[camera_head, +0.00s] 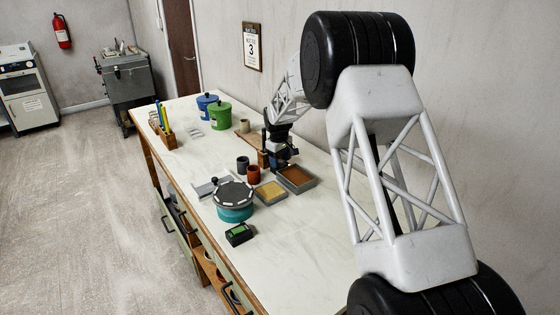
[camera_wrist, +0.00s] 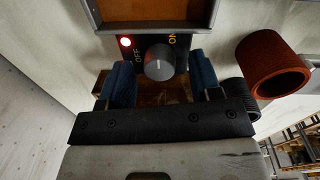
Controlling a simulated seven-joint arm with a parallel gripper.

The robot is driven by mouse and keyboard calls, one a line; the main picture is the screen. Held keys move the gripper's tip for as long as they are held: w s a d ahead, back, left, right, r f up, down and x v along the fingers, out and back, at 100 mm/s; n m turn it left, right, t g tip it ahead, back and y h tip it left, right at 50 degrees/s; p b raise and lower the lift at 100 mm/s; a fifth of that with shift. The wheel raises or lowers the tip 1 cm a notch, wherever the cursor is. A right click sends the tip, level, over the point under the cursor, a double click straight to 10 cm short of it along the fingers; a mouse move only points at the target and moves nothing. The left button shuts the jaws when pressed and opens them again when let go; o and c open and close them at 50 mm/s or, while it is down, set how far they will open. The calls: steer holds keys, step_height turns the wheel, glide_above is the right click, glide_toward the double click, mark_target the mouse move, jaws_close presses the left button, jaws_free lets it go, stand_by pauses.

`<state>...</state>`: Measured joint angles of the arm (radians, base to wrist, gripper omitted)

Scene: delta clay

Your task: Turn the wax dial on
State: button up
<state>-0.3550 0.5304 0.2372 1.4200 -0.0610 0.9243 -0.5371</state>
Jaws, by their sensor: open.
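The wax dial (camera_wrist: 159,62) is a round dark grey knob with a small pale mark, on a black panel. An OFF label is at its left and an ON label at its upper right in the wrist view. In the head view my gripper (camera_head: 279,158) is low over the bench and hides the dial.
A brown-filled tray (camera_wrist: 207,22) adjoins the panel; it also shows in the head view (camera_head: 313,184). A rust-red cup (camera_wrist: 275,66) and a dark grey cup (camera_head: 243,163) stand close by. A teal turntable (camera_head: 236,214) stands nearer. The bench's near right is clear.

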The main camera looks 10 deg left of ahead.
steer(key=shift+f, duration=0.3)
steer(key=c, duration=0.9)
steer(key=shift+c, duration=0.2)
steer(key=shift+m, duration=2.9)
